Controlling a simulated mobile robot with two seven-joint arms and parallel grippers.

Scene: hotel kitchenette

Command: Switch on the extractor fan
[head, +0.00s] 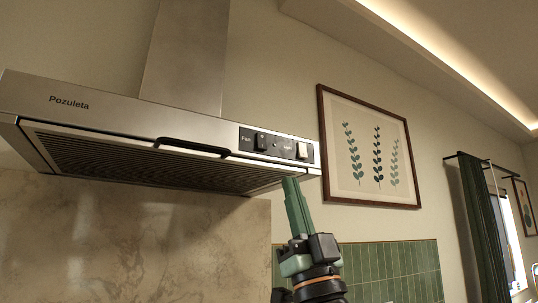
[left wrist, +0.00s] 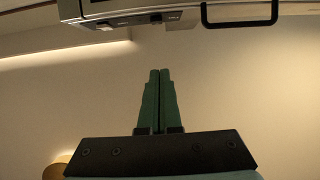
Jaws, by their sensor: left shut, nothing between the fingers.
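The extractor hood (head: 110,103), brushed steel and marked "Pozuleta", fills the upper left of the head view. Its black control panel (head: 279,147) is at the right end of the front. A dark switch (head: 262,142) sits beside the "Fan" label, and a pale switch (head: 302,150) sits further right. My left gripper (head: 291,181) is shut and empty, pointing up just below the panel, apart from the switches as far as I can tell. In the left wrist view its fingers (left wrist: 159,72) are together, and the hood's underside (left wrist: 120,10) shows above them. My right gripper is not in view.
A black handle bar (head: 192,146) juts from the hood's lower front edge; it also shows in the left wrist view (left wrist: 240,24). A framed leaf print (head: 369,151) hangs on the wall to the right. Green tiles (head: 395,268) and a marble panel (head: 150,245) lie below.

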